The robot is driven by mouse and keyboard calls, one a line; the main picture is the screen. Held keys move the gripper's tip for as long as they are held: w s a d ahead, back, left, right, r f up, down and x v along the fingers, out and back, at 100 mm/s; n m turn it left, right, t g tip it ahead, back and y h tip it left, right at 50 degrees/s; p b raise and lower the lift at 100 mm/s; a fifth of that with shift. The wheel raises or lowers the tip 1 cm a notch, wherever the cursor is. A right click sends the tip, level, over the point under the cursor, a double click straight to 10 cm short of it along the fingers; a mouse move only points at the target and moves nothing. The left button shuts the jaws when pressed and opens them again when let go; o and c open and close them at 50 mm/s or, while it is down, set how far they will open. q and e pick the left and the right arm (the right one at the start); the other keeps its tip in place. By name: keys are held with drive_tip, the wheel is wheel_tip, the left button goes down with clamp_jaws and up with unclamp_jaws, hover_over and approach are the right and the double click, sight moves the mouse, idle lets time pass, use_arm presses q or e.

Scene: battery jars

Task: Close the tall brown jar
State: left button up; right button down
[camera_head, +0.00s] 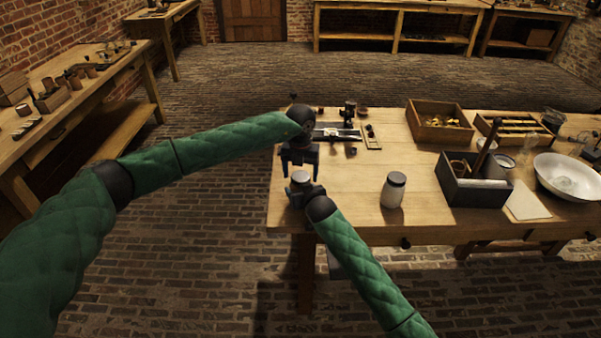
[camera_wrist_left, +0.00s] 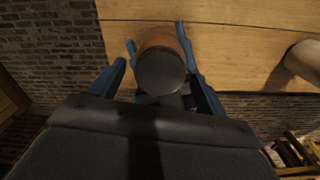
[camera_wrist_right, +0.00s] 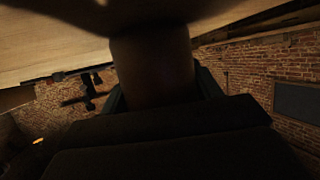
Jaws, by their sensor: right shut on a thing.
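The brown jar (camera_wrist_left: 157,37) stands upright near the table's front left corner. A round grey lid (camera_head: 300,177) shows at its top; in the left wrist view the lid (camera_wrist_left: 160,72) looks dark. I cannot tell whether it is fully tightened. My right gripper (camera_head: 302,192) is shut on the jar's body from the front; the body (camera_wrist_right: 152,65) fills the space between its fingers in the right wrist view. My left gripper (camera_head: 300,164) points down just above the lid. Its blue fingers are spread apart on either side of the lid, apparently not touching it.
A pale jar with a dark lid (camera_head: 393,190) stands to the right on the table (camera_head: 345,205). A dark box (camera_head: 475,187), a wooden tray (camera_head: 440,122) and a white bowl (camera_head: 570,177) are farther right. Small tools (camera_head: 345,130) lie behind the left gripper.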

use_arm(q)
drive_tip(key=shift+r, duration=2.25)
drive_tip(key=shift+r, duration=0.1)
drive_tip(key=shift+c, duration=0.3)
drive_tip(key=shift+w+r+n, duration=0.1)
drive_tip(key=shift+r+n, duration=0.4)
drive_tip(key=shift+r, duration=0.2)
drive_tip(key=shift+r+n, duration=0.7)
drive_tip(key=shift+r, duration=0.25)
drive_tip(key=shift+f, duration=0.15)
